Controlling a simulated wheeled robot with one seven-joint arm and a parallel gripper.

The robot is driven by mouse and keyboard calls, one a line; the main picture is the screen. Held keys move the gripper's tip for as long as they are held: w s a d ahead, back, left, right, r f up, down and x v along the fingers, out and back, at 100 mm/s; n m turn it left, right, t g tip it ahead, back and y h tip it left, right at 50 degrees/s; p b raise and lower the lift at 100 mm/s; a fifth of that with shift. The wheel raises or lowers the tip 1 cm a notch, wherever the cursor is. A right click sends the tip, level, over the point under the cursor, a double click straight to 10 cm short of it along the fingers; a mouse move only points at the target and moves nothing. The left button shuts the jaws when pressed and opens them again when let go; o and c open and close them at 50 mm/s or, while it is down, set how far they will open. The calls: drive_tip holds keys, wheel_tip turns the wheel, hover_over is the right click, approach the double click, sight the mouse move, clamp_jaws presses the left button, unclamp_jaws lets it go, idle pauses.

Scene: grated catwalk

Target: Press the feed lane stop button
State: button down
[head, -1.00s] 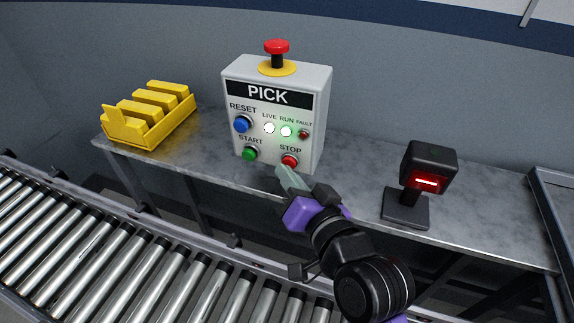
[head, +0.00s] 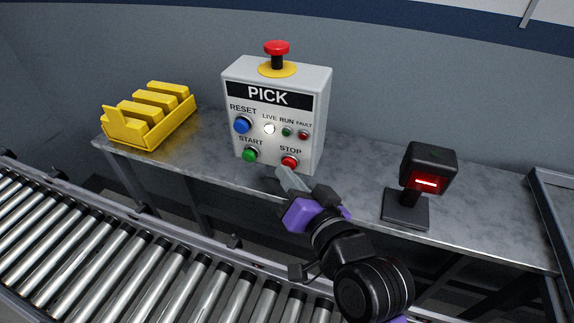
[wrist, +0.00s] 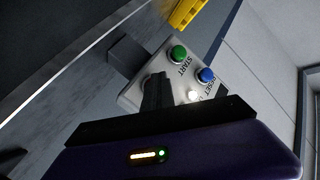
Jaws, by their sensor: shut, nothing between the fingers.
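The grey control box (head: 310,132) labelled PICK stands on the bench. Its red STOP button (head: 289,161) is at the lower right of the front, beside the green START button (head: 250,154). The LIVE lamp (head: 269,129) is lit white; the RUN lamp (head: 286,132) and FAULT lamp (head: 304,135) are unlit. My gripper (head: 280,172) is shut and empty, its tips just below and in front of STOP in the head view. I cannot tell whether they touch it. In the wrist view, my shut fingers (wrist: 157,92) hide STOP; START (wrist: 179,54) is clear.
A red mushroom button (head: 276,47) tops the box, and the blue RESET button (head: 242,125) is at its left. A scanner (head: 428,170) stands right on the bench (head: 480,200), a yellow rack (head: 150,128) left. A roller conveyor (head: 130,250) runs in front.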

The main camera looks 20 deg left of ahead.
drive_tip(key=shift+s+p, duration=0.3)
drive_tip(key=shift+s, duration=0.6)
drive_tip(key=s+p, duration=0.2)
drive_tip(key=s, duration=0.3)
drive_tip(key=shift+d, duration=0.2)
idle(0.6)
